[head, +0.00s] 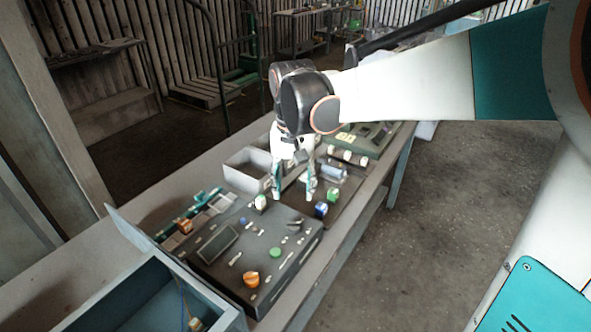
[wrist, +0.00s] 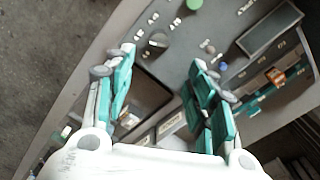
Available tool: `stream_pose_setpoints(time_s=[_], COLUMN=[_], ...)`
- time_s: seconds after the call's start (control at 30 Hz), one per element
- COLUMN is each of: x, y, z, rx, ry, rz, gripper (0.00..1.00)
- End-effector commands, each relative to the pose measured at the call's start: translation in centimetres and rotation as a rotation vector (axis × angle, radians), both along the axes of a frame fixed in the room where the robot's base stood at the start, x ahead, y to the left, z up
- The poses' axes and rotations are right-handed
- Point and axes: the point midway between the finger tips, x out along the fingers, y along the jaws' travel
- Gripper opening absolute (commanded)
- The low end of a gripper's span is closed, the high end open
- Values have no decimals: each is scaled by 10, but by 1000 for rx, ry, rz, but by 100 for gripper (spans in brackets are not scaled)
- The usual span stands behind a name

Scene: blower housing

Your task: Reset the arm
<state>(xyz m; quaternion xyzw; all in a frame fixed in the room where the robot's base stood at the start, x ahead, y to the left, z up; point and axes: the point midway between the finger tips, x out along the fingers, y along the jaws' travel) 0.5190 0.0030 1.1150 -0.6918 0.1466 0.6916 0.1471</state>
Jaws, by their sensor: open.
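My gripper (head: 293,190) hangs from my arm above the far edge of the dark control panel (head: 226,281), fingers pointing down. Its two teal-and-white fingers are apart with nothing between them. In the wrist view my gripper (wrist: 158,88) also shows open and empty. The panel carries an orange knob (head: 251,279), a green button (head: 275,253) and a dark lever or knob near its right corner. In the wrist view the green button (wrist: 194,5) and a dark round knob (wrist: 158,41) lie beyond the fingertips.
Small blue and green cubes (head: 321,209) sit right of the fingers. An open blue-grey box (head: 225,318) stands at the front left. The bench (head: 160,207) is crowded; the floor (head: 450,190) to its right is clear.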

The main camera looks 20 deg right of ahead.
Motion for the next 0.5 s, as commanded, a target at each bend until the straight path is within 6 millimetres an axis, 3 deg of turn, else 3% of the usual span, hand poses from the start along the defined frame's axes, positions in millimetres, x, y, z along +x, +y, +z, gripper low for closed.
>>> stream_pose_setpoints(time_s=[0.27, 0.5], x=[-3, -31], y=[0, 0], z=[1, 15], rx=[0, -3], ry=[-4, -98], rz=[3, 67], gripper=[51, 51])
